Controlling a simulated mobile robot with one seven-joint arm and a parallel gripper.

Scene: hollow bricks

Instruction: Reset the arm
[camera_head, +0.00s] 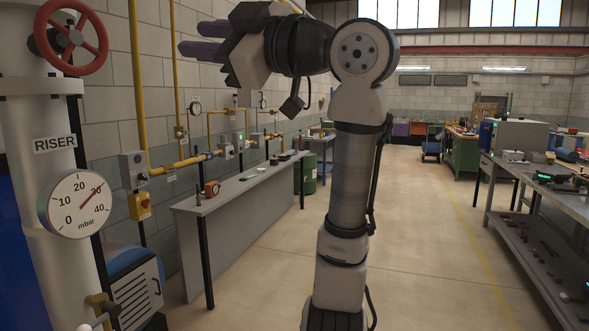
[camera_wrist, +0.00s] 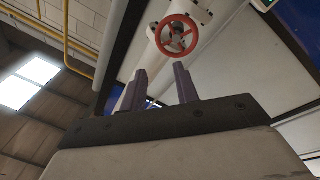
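My arm rises in the middle of the head view and bends left at the top. My gripper (camera_head: 191,38) is raised high at the upper left, pointing left. Its two dark purple fingers stand apart with nothing between them. In the wrist view my gripper (camera_wrist: 160,69) also shows two separate fingers with an empty gap. Beyond the fingers is a red handwheel (camera_wrist: 177,35) on a white pipe. The same red handwheel (camera_head: 70,38) is at the upper left of the head view, apart from my gripper.
A white riser pipe with a pressure gauge (camera_head: 77,204) stands at the near left. A narrow grey bench (camera_head: 240,186) runs along the left wall below yellow pipes (camera_head: 141,90). A metal workbench (camera_head: 533,185) stands at the right. The floor (camera_head: 430,240) right of my arm is clear.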

